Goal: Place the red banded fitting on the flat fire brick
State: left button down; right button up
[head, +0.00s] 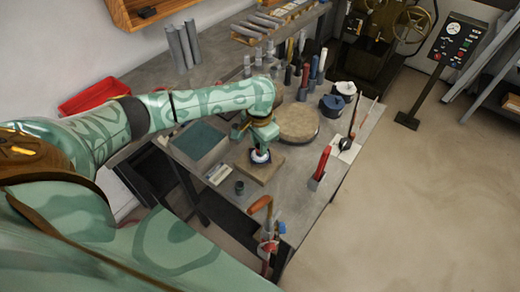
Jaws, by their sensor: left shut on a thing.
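My left gripper (262,142) reaches down over the near part of the workbench. It is shut on a small fitting (261,156), which shows as a pale, whitish piece with a dark lower edge. I cannot make out a red band on it. Directly below is a flat tan square slab (263,173), which looks like the flat fire brick. The fitting appears at or just above the slab's upper part; I cannot tell whether they touch. The gripper hides the fitting's top. My right gripper is not in view.
A round tan disc (298,122) lies behind the slab. A dark green-topped block (198,142) stands left and a small dark cup (239,188) in front. A red-handled tool (323,161) stands upright to the right. Several upright tools crowd the bench's back.

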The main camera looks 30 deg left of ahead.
pick_arm(q)
jog(key=shift+f, duration=0.95)
jog(key=shift+r, duration=0.1)
jog(key=c, duration=1.2)
grip_release()
jog(key=shift+o, duration=0.2)
notch_tip(320, 180, up, 12)
jog(key=p, duration=0.5)
